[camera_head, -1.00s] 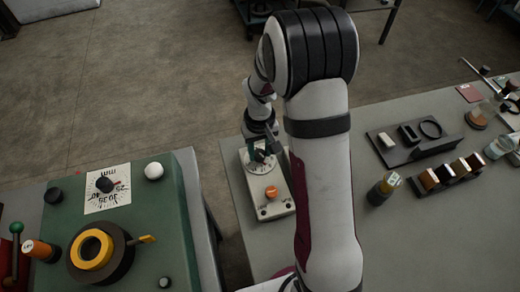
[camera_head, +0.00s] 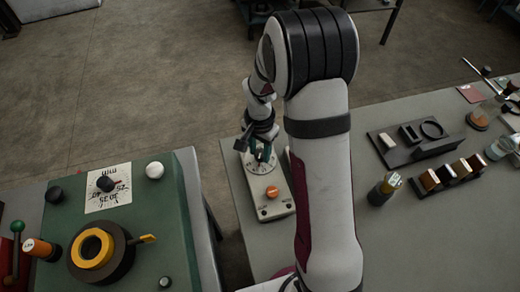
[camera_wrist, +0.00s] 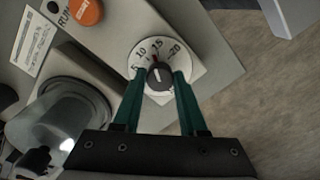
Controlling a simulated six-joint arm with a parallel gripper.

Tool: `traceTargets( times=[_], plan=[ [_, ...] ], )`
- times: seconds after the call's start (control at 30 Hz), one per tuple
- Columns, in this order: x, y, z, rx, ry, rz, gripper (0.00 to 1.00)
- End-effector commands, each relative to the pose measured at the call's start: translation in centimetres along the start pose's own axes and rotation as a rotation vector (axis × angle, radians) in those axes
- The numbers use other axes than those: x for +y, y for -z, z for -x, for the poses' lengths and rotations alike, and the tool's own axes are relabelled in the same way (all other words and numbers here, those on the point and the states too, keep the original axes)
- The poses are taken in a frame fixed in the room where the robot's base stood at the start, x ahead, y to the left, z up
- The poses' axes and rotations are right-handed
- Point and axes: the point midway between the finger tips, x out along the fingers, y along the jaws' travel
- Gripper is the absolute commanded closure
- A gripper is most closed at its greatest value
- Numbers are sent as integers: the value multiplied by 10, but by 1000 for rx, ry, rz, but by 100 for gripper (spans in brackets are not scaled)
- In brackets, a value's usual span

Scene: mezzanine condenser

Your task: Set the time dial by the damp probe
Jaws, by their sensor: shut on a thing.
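The time dial (camera_wrist: 146,67) is a round white scale with 5, 10, 15 and 20 on the beige box (camera_head: 274,190). Its dark knob (camera_wrist: 159,79) has a red mark pointing up, close to 15 in the wrist view. My gripper (camera_wrist: 160,76) has its two teal fingers on either side of the knob and is shut on it. In the head view the fingers and wrist partly cover the dial (camera_head: 250,167). I cannot tell which thing is the damp probe.
An orange button (camera_head: 271,191) sits beside the dial on the box. A green machine (camera_head: 150,215) with another dial plate (camera_head: 108,187) stands left, across a gap. The grey table between is clear.

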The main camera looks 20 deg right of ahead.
Motion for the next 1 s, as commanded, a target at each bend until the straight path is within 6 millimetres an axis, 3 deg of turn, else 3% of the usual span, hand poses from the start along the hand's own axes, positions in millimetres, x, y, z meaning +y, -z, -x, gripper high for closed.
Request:
traceTargets(
  times=[0.4,1.0],
  plan=[
    [-1,0,1,0,1,-199,100],
    [-1,0,1,1,1,-235,100]
  ],
)
